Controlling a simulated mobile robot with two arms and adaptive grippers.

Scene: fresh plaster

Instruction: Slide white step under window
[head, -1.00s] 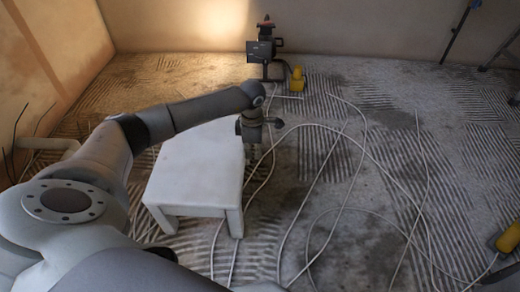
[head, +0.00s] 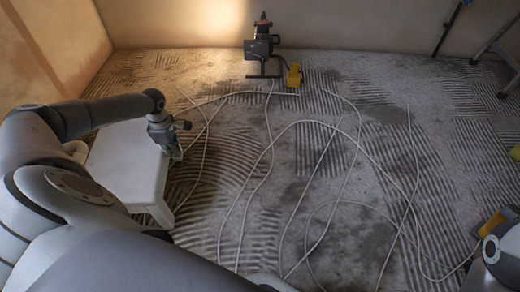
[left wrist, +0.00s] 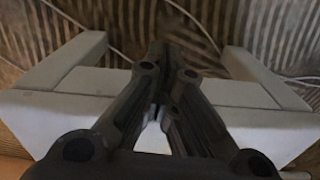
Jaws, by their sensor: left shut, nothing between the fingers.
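The white step (head: 125,165) is a low stool with a flat top and legs, upright on the floor at the left of the head view. My left arm crosses over its far part. My left gripper (head: 176,153) points down at the step's right side, shut and empty; whether it touches is unclear. In the left wrist view the shut fingers (left wrist: 158,52) lie across the step's edge (left wrist: 85,105), between two legs. The window is not in view. My right arm shows at the right edge, its gripper out of sight.
Thin pale cables (head: 300,125) loop over the ridged floor right of the step. A dark work lamp (head: 262,45) with a yellow item (head: 294,76) stands by the back wall. Stand legs (head: 490,45) are at the far right, a yellow object (head: 497,222) at the right.

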